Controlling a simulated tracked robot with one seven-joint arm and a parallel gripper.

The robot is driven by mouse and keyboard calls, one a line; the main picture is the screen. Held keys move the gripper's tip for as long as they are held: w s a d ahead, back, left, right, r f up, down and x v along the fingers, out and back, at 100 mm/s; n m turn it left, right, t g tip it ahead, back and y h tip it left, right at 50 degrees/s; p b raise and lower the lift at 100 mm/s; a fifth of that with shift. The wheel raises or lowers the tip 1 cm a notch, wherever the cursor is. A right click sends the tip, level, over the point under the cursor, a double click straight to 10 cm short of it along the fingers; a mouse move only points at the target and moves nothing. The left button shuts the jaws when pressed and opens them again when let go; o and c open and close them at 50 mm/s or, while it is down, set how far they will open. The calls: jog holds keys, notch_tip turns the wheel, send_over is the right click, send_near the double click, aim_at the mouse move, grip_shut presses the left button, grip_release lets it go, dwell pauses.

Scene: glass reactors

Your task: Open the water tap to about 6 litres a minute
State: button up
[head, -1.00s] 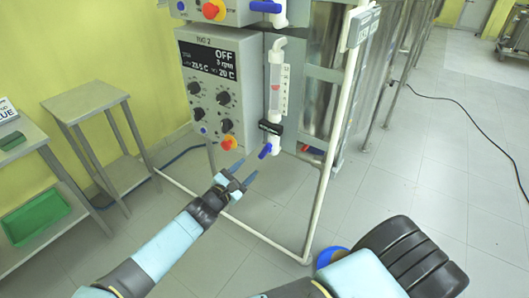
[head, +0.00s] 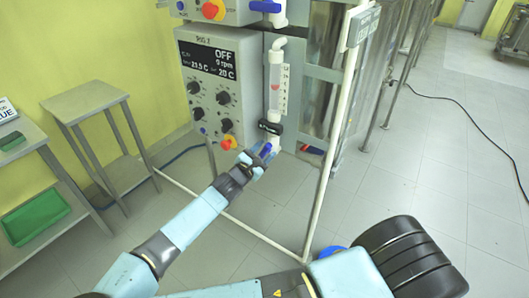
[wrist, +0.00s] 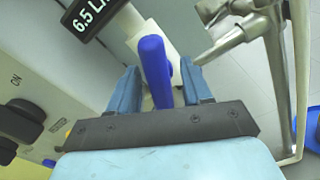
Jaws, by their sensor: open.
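The water tap's blue lever handle (wrist: 154,70) stands between the two blue fingers of my open gripper (wrist: 160,78) in the wrist view, with a gap on each side. In the head view my gripper (head: 258,153) is at the tap under the flow meter (head: 276,88), and its fingers largely hide the handle. The clear flow meter tube has a red float about halfway up. A black display (wrist: 92,15) beside the tap reads 6.5 L in the wrist view, its end cut off.
The grey control box (head: 211,88) with knobs stands just left of the tap; its screen reads OFF. A white pipe frame (head: 332,150) stands at the right. A metal pipe fitting (wrist: 240,30) is close to the right finger in the wrist view.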

jog(key=c, duration=0.9)
jog(key=o, duration=0.9)
jog(key=shift+a, duration=0.1)
jog(key=v, duration=1.3)
jog(key=shift+s+a, duration=0.2)
jog(key=shift+s, duration=0.1)
jog(key=shift+f, duration=0.1)
